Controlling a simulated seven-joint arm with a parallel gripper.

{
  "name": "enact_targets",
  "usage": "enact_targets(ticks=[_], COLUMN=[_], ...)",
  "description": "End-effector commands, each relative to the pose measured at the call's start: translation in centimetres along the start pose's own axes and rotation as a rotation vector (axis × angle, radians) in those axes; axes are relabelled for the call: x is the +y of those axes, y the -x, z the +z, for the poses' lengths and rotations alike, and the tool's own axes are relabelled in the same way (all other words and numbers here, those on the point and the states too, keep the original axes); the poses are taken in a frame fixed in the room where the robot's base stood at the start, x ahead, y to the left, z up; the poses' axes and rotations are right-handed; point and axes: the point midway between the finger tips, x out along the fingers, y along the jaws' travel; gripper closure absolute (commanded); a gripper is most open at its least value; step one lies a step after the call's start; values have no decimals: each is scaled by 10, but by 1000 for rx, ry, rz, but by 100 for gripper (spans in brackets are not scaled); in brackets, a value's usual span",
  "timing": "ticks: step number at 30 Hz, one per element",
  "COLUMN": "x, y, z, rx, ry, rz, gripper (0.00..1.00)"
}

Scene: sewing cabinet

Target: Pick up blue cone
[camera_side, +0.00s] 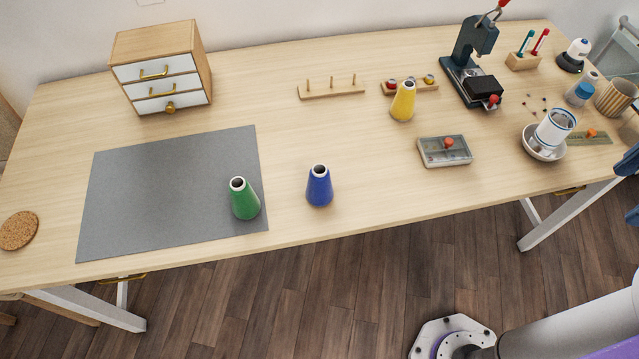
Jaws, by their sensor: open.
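The blue cone (319,187) stands upright on the wooden table, right of the grey mat's right edge and near the table's front. Its top is open with a pale rim. A green cone (244,199) stands to its left on the grey mat (160,185). A yellow cone (403,102) stands farther back to the right. My gripper is not visible in this view; only parts of my arm show at the lower right. Nothing touches the blue cone.
A small drawer cabinet (162,67) stands at the back left. A peg rack (331,88), a dark press (472,62), a clear-lidded box (444,150) and a white cup (555,128) in a bowl stand to the back and right. The table around the blue cone is clear.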

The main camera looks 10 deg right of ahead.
Motion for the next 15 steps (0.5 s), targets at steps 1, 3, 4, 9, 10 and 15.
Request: enact_targets(ticks=[1, 3, 4, 9, 10, 15], x=[-1, -4, -5, -14, -14, -19], y=[-5, -14, -18, -50, -56, -87], z=[-9, -28, -38, -103, -114, -172], rx=[12, 46, 65, 193, 217, 352], ry=[-4, -15, -22, -87, -99, -179], rz=[-7, -21, -29, -66, -70, -78], gripper=[24, 24, 24, 24, 24, 24])
